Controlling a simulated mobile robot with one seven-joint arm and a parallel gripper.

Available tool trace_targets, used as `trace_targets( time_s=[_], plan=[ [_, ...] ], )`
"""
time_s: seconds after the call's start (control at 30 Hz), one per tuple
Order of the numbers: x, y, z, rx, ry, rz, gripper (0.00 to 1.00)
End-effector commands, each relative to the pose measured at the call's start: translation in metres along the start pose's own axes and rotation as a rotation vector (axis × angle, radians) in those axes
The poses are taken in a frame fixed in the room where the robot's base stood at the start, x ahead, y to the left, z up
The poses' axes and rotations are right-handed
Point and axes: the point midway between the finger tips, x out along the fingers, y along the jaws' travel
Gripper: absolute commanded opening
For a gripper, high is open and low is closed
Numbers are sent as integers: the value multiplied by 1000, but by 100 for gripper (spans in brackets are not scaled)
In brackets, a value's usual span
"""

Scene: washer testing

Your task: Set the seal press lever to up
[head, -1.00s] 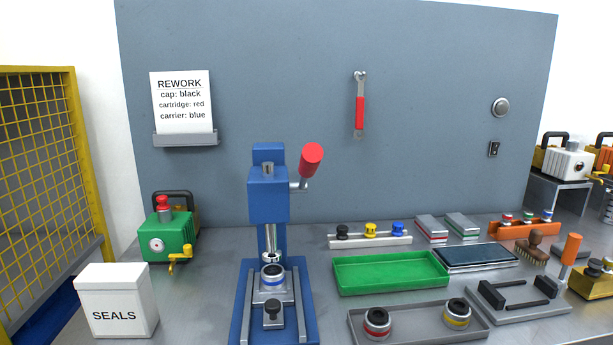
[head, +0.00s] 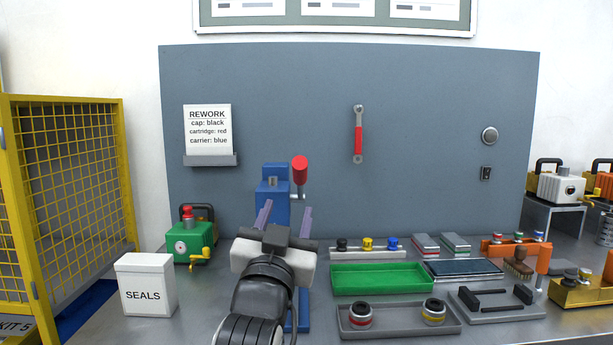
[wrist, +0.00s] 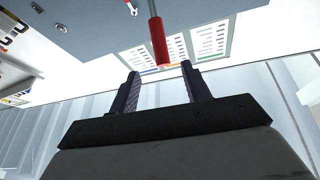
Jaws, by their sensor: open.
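The seal press (head: 273,184) is a blue column on the bench, its lower part mostly hidden behind my arm. Its lever has a red grip (head: 300,170) at the right of the press head, with the grip pointing upward. In the wrist view a red cylinder (wrist: 160,42), apparently the lever grip, shows just beyond my fingertips, roughly between them and not touching. My gripper (head: 285,212) is open and empty, in front of and below the red grip in the head view. Its two fingers also show in the wrist view (wrist: 160,70).
A white SEALS box (head: 146,285) and a green unit (head: 190,240) stand left of the press. A green tray (head: 385,280) and a grey tray (head: 395,322) lie to the right. A grey panel (head: 420,130) with a hanging wrench (head: 358,135) rises behind.

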Motion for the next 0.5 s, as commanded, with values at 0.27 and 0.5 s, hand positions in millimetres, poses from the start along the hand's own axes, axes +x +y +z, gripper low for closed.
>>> trace_targets(
  time_s=[0.27,0.5],
  plan=[
    [37,2,-1,-1,-8,6,48],
    [89,2,-1,-1,-8,4,48]
  ],
)
